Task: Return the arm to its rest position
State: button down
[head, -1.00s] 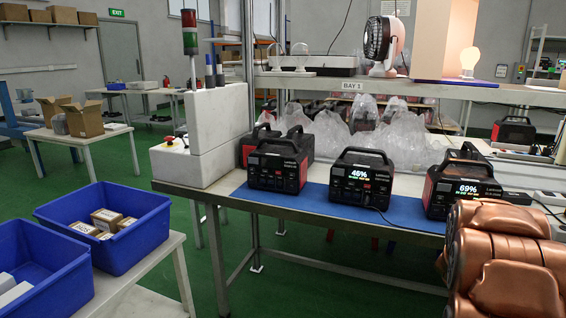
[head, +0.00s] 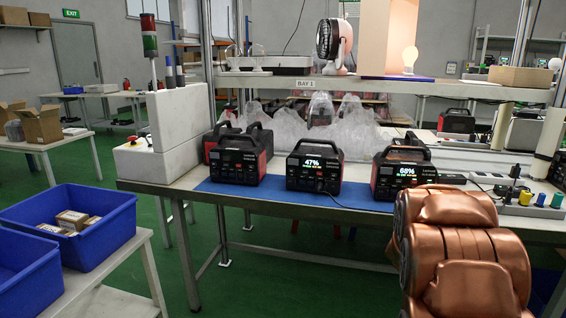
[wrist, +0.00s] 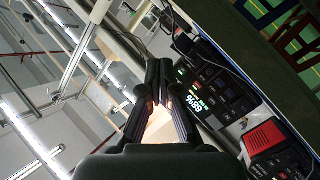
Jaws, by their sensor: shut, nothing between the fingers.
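My gripper (wrist: 160,97) shows in the wrist view with its two dark fingers together at the tips and nothing between them. In that tilted view, a power station with a lit display (wrist: 205,88) lies just beyond and right of the fingers. In the head view, my copper-coloured arm (head: 460,250) fills the lower right, folded in front of the bench. The gripper itself is not visible in the head view.
The workbench (head: 160,188) holds a power station reading 47% (head: 314,165), one reading 68% (head: 402,172) and others on a blue mat (head: 255,195). Blue bins (head: 100,235) stand at the left. A shelf with a fan (head: 333,42) is above. Green floor lies between.

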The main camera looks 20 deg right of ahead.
jog(key=w+a+f+n+t+y, duration=0.1)
jog(key=w+a+f+y, duration=0.3)
jog(key=a, duration=0.9)
jog(key=w+a+f+n+y, duration=0.1)
jog(key=a+f+n+y, duration=0.15)
jog(key=a+y, duration=0.7)
jog(key=s+a+f+g+y, duration=0.1)
jog(key=s+a+f+g, duration=0.15)
jog(key=s+a, duration=0.75)
jog(key=s+a+f+g+y, duration=0.1)
jog(key=s+a+g, duration=0.3)
jog(key=a, duration=0.9)
jog(key=s+a+r+g, duration=0.1)
jog(key=s+a+g, duration=0.1)
jog(key=s, duration=0.8)
jog(key=s+a+g, duration=0.1)
jog(key=s+g, duration=0.2)
jog(key=s, duration=0.7)
notch_tip(320, 180, up, 26)
jog(key=t+p, duration=0.1)
jog(key=p, duration=2.4)
jog(key=shift+s+a+r+n, duration=0.15)
jog(key=shift+s+n, duration=0.1)
jog(key=shift+n, duration=0.2)
jog(key=shift+t+h, duration=0.25)
